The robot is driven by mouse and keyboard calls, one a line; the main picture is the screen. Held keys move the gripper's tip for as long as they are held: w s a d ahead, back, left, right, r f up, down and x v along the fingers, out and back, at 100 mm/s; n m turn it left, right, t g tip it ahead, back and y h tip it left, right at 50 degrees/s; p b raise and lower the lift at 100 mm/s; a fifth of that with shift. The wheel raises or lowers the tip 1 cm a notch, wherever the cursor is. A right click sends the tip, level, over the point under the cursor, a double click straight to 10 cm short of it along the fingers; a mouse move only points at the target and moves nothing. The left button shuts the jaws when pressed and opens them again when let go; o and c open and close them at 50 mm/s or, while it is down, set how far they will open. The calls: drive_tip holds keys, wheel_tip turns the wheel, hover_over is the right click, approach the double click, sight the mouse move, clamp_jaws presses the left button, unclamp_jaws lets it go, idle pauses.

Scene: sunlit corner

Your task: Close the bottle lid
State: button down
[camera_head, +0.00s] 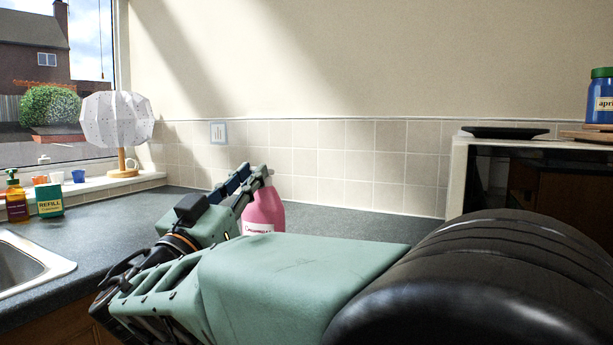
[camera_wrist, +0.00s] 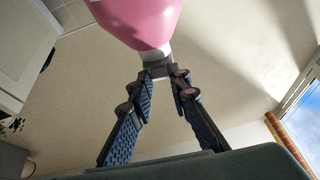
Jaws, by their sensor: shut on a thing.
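The pink bottle (camera_head: 263,212) stands on the grey worktop, partly hidden behind my arm and gripper. In the wrist view, its pink body (camera_wrist: 138,18) narrows to a white neck area (camera_wrist: 158,54). My gripper (camera_head: 262,172) is at the top of the bottle. Its blue-padded fingers are shut on the bottle lid (camera_wrist: 161,70), a small greyish piece at the neck, mostly covered by the fingertips. I cannot tell whether the lid is fully seated.
A metal sink (camera_head: 30,262) is at the left. Tiled wall lies behind.

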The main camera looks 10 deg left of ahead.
drive_tip(key=c, duration=1.8)
unclamp_jaws()
drive_tip(key=v, duration=1.2)
